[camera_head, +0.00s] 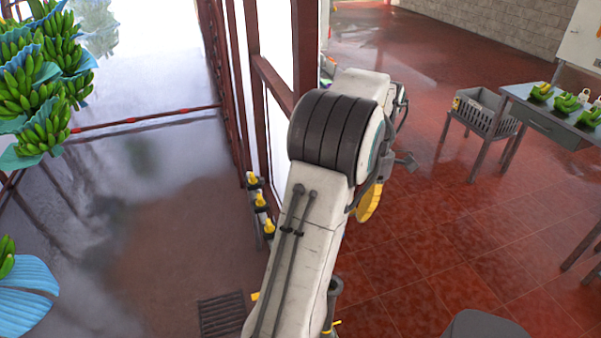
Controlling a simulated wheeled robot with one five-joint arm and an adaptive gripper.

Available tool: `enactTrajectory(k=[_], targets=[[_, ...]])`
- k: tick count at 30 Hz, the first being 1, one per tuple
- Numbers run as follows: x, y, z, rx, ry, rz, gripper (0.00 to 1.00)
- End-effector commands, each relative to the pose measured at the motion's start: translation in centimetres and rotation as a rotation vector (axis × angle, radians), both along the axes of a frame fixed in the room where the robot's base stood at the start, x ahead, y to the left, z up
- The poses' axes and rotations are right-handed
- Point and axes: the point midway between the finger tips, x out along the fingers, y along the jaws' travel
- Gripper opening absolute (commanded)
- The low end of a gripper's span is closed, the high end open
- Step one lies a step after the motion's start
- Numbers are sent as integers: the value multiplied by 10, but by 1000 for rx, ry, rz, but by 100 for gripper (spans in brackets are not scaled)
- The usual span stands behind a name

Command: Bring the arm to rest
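My arm (308,240) rises from the bottom middle of the head view, white with dark cables along it. It bends at a thick joint with black bands (333,130). Its far part folds away behind this joint. A small grey part (405,163) sticks out to the right of the joint and may belong to my gripper. The rest of the gripper is hidden behind the arm, so its fingers cannot be made out. I see nothing held.
Banana bunches (38,85) with blue sheets hang at the left. A red window frame (275,75) stands close behind my arm. Yellow-topped fittings (261,200) line its foot. At the right are a grey crate (487,110) and a table (533,122) with bananas. Red tiled floor (440,245) lies open between.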

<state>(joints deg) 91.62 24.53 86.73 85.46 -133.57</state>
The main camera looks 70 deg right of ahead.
Motion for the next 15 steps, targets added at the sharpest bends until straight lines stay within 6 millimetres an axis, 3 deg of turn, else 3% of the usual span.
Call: enactTrajectory(k=[11,15], targets=[[1,0,0,-1,1,-1,0],[17,5,3,-19,16,-11,0]])
